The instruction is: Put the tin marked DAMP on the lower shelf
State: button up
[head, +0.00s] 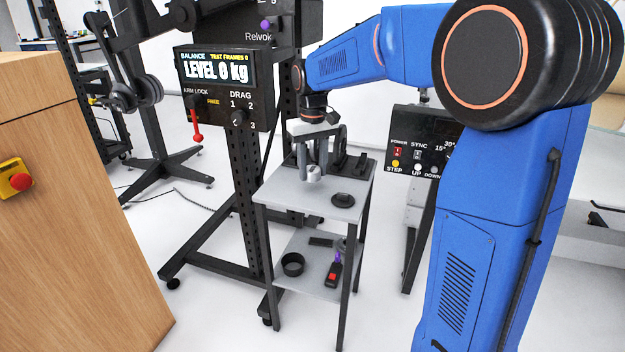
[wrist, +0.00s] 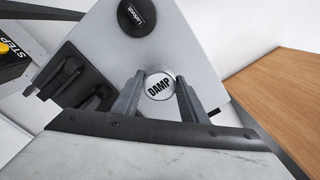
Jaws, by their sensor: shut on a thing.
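The tin marked DAMP (wrist: 159,87) is a small pale cylinder with black letters on its round top. In the wrist view it sits between the two fingers of my gripper (wrist: 160,94). In the head view my gripper (head: 314,172) points down at the upper shelf of the small grey stand, shut on the tin (head: 314,174). I cannot tell whether the tin touches the upper shelf (head: 300,200). The lower shelf (head: 305,280) is below, partly hidden by the stand's legs and upper shelf.
A black round disc (head: 343,200) lies on the upper shelf, with black holders (head: 357,165) at its back. The lower shelf holds a black ring (head: 293,264) and a dark tool with a red patch (head: 333,274). A control panel (head: 423,145) stands right; a wooden cabinet (head: 80,220) stands left.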

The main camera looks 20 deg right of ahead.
aim_at(313, 179)
jog(key=shift+f, duration=1.85)
jog(key=shift+f, duration=0.1)
jog(key=o, duration=1)
jog(key=shift+o, duration=0.2)
notch_tip(313, 179, up, 12)
jog(key=shift+s+r, duration=0.1)
jog(key=shift+r, duration=0.05)
